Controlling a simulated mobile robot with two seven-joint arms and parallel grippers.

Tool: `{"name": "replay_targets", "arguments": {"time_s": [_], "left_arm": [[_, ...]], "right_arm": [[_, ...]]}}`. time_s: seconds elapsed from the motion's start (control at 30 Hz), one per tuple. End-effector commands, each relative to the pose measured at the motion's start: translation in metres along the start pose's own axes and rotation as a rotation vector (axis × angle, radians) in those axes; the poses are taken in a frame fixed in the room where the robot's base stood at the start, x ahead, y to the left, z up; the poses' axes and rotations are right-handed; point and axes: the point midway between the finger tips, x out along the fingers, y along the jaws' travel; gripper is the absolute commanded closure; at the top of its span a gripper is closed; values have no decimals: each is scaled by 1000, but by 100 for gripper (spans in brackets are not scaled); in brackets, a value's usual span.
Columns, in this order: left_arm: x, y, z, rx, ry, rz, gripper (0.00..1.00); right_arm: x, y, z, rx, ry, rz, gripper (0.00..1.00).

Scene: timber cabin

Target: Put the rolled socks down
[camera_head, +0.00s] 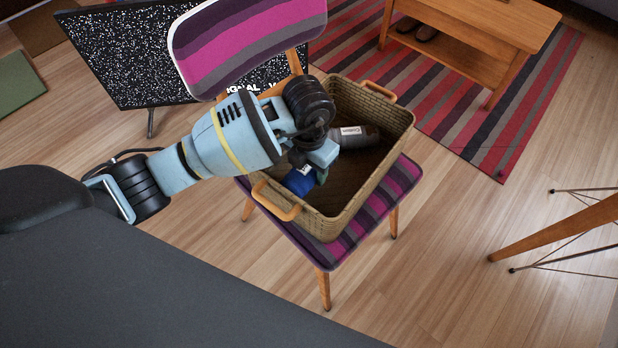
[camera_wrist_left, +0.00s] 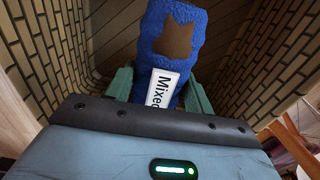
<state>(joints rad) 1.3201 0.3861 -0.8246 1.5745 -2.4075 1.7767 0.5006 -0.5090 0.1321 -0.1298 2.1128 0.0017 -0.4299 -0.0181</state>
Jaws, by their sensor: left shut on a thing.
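My left gripper (camera_head: 312,172) reaches down into a woven basket (camera_head: 343,222) with wooden handles. It is shut on the blue rolled socks (camera_head: 298,183), which have a white label. In the left wrist view the socks (camera_wrist_left: 178,50) show a brown patch and a label reading "Mixed", between my green fingers (camera_wrist_left: 160,88). The basket's woven walls (camera_wrist_left: 45,50) surround them there. I cannot tell whether the socks touch the basket floor. A grey rolled item with a white label (camera_head: 357,137) lies in the basket, beyond my gripper. My right gripper is not in view.
The basket stands on a chair with a striped purple seat (camera_head: 375,212) and backrest (camera_head: 250,38). A speckled screen (camera_head: 130,55) stands behind the chair. A wooden bench (camera_head: 480,25) holding shoes stands on a striped rug (camera_head: 450,95). A wooden table leg (camera_head: 560,228) is at right.

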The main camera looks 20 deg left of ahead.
Motion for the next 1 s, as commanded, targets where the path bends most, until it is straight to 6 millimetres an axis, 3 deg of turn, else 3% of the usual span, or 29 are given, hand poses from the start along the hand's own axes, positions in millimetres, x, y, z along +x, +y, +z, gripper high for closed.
{"name": "replay_targets", "arguments": {"time_s": [0.4, 0.83, 0.87, 1.0], "left_arm": [[50, -1, -1, 0, 3, -2, 72], [54, 0, 0, 0, 0, 0, 72], [54, 0, 0, 0, 0, -1, 44], [54, 0, 0, 0, 0, 0, 26]], "right_arm": [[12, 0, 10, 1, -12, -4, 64], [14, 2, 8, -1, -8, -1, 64], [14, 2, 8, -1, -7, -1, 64], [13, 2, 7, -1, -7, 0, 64]]}}
